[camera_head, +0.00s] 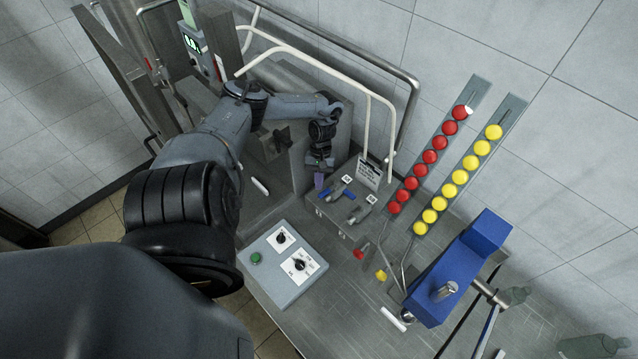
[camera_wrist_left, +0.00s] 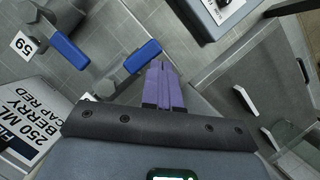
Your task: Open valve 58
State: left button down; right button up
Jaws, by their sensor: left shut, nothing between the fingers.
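Two valves with blue lever handles sit on a grey metal box. The nearer valve (camera_head: 333,193) is close to my left gripper (camera_head: 318,180); its blue handle also shows in the left wrist view (camera_wrist_left: 139,56). I cannot read its tag. The farther valve (camera_head: 360,212) lies to its right; its blue handle (camera_wrist_left: 66,50) is beside a tag reading 59 (camera_wrist_left: 23,44). My left gripper's purple fingers (camera_wrist_left: 160,82) are shut and empty, with tips right by the end of the nearer handle; I cannot tell whether they touch. My right gripper is out of view.
A label card (camera_head: 369,172) stands behind the valves. A control panel (camera_head: 285,262) with a green button and knobs is in front. A blue unit (camera_head: 457,268) stands at the right. White pipes (camera_head: 310,60) run behind my arm.

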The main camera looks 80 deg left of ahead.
pick_arm(q)
jog(key=b+v, duration=0.1)
jog(key=v, duration=0.9)
